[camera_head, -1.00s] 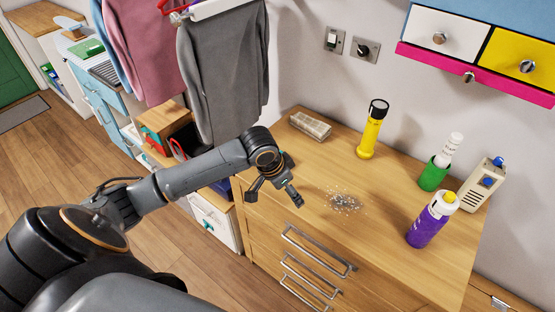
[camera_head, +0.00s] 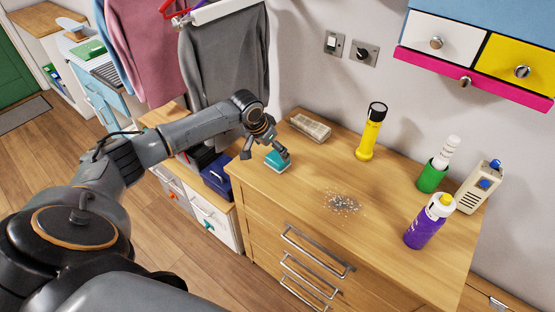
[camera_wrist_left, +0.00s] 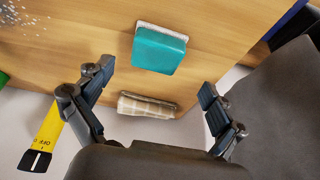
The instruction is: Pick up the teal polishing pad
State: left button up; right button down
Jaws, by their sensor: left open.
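The teal polishing pad (camera_head: 277,160) lies on the wooden dresser top near its left end, partly covered by my left gripper in the head view. My left gripper (camera_head: 266,151) is open and empty, with its fingers close over the pad. In the left wrist view the pad (camera_wrist_left: 160,50) shows a teal block with a pale layer along one edge. It lies beyond the open fingertips (camera_wrist_left: 155,85), roughly between them, and no contact shows. My right gripper is not in view.
Grey debris (camera_head: 342,202) lies mid-top. A green container (camera_head: 433,177), purple bottle (camera_head: 426,224) and beige device (camera_head: 480,186) stand at the right. Clothes (camera_head: 225,75) hang at left.

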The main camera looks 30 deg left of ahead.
aim_at(277, 157)
pick_arm(q)
jog(key=x, duration=0.1)
jog(key=p+x, duration=0.1)
jog(key=x, duration=0.2)
jog(key=shift+w+d+f+p, duration=0.1)
jog(key=shift+d+f+p, duration=0.2)
jog(key=shift+d+f, duration=0.1)
jog(key=shift+w+f, duration=0.15)
jog(key=shift+f, duration=0.1)
jog(key=shift+c, duration=0.5)
jog(key=c, duration=1.2)
jog(key=shift+r, duration=0.2)
